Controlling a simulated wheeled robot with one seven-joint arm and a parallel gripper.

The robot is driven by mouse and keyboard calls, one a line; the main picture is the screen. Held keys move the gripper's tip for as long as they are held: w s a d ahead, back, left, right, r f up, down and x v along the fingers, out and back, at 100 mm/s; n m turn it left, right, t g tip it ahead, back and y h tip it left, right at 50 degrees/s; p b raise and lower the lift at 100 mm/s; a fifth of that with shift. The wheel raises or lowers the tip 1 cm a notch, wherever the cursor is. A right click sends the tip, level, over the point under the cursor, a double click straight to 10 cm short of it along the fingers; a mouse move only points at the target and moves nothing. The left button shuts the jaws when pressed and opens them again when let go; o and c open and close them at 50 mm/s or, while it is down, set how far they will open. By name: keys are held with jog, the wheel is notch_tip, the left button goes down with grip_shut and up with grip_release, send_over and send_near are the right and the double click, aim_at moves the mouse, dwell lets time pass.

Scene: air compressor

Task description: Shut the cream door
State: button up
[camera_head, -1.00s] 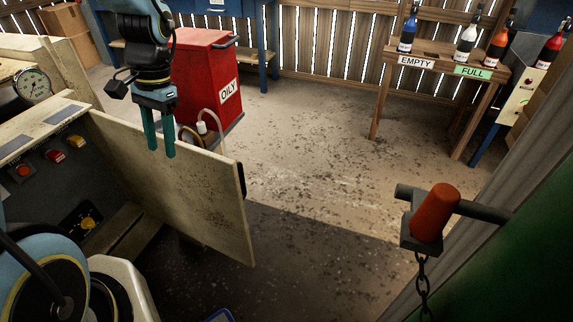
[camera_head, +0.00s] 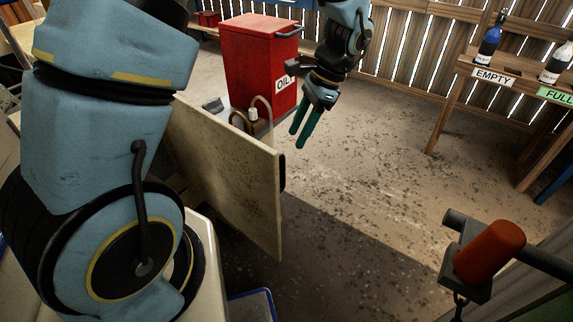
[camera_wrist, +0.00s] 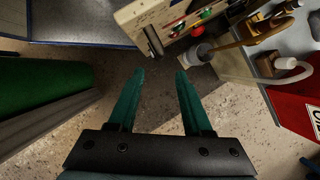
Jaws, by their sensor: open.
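The cream door (camera_head: 228,170) stands open in the head view, its flat face towards me. A dark handle (camera_head: 282,172) is at its free right edge. My gripper (camera_head: 298,138) is open and empty, with its teal fingers pointing down. In the picture it is just right of the door's upper free corner; I cannot tell the exact gap. In the wrist view my gripper (camera_wrist: 160,72) has nothing between its fingers. My arm hides the door's hinge side and most of the machine in the head view.
A red OILY bin (camera_head: 258,65) stands behind the door. A wooden bottle table (camera_head: 462,95) is at the upper right, and an orange-red handle (camera_head: 490,250) on a grey bracket is at the lower right. The floor (camera_head: 370,180) between them is clear.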

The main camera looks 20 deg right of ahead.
send_over(283, 184)
jog(key=f, duration=0.9)
jog(key=shift+w+f+p, duration=0.3)
jog(key=shift+w+f, duration=0.05)
jog(key=shift+f, duration=0.05)
jog(key=shift+c, duration=0.2)
jog(key=shift+d, duration=0.1)
grip_shut()
dwell(0.5)
